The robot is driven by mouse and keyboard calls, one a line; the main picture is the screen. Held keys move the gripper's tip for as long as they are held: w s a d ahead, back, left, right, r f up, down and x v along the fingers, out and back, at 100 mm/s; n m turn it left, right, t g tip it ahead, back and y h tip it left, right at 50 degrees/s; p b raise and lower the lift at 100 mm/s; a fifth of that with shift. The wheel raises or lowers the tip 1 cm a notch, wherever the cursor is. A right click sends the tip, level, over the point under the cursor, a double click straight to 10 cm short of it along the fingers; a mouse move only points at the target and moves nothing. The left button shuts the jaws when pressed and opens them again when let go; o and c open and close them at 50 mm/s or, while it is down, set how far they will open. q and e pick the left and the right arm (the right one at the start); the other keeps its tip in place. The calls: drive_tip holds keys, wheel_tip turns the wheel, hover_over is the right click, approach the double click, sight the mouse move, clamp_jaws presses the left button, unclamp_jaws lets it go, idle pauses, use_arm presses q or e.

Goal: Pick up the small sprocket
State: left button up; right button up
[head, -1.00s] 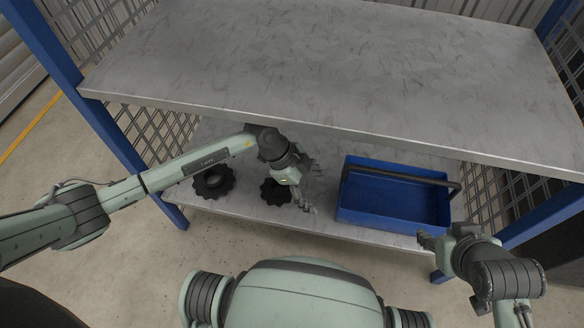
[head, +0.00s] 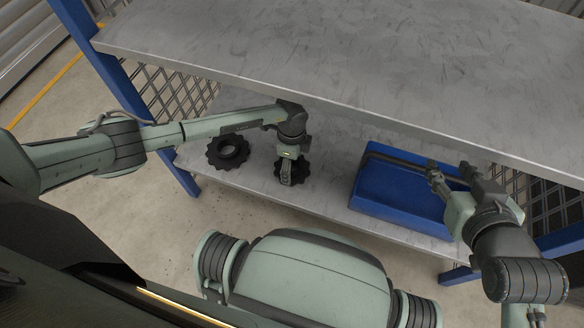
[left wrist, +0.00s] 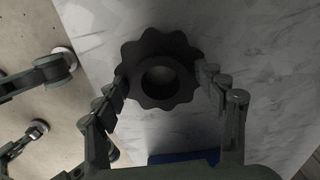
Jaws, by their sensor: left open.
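The small sprocket (head: 303,170) is a dark toothed ring lying flat on the lower shelf. It also shows in the left wrist view (left wrist: 157,46), with its round hole in full sight. My left gripper (head: 287,181) is over it and hides part of it in the head view. In the left wrist view its open fingers (left wrist: 163,76) stand on either side of the sprocket; I cannot tell whether they touch it.
A larger dark sprocket (head: 213,153) lies on the lower shelf (head: 330,190) to the left. The upper shelf (head: 330,60) overhangs the lower one. Its top is clear.

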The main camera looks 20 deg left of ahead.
use_arm(q)
drive_tip(key=shift+f, duration=0.15)
drive_tip(key=shift+c, duration=0.5)
clamp_jaws()
